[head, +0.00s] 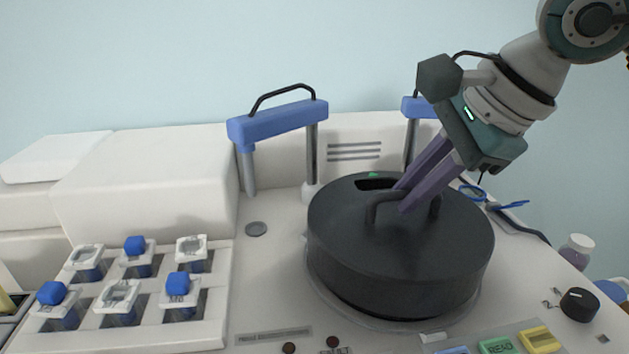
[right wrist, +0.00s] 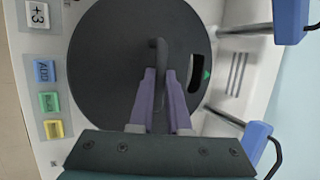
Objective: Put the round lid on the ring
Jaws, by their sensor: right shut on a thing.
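The round lid (head: 350,235) is a large dark-grey drum-shaped cover with a bar handle (head: 385,197) and a slot on top. It sits over a pale ring (head: 318,284) on the white machine; most of the ring is hidden, and I cannot tell whether the lid touches it. My right gripper (head: 406,200) reaches down from the upper right, its purple fingers shut on the lid's handle. In the right wrist view the lid (right wrist: 110,50) fills the middle, with the fingers (right wrist: 162,100) on either side of the handle. My left gripper is not in view.
A rack (head: 228,300) with several blue-capped and clear-topped holders stands at the left. Blue-topped posts (head: 278,120) rise behind the lid. Coloured buttons (head: 497,346) and a black knob (head: 580,305) lie in front and right. A small bottle (head: 577,250) stands at the right.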

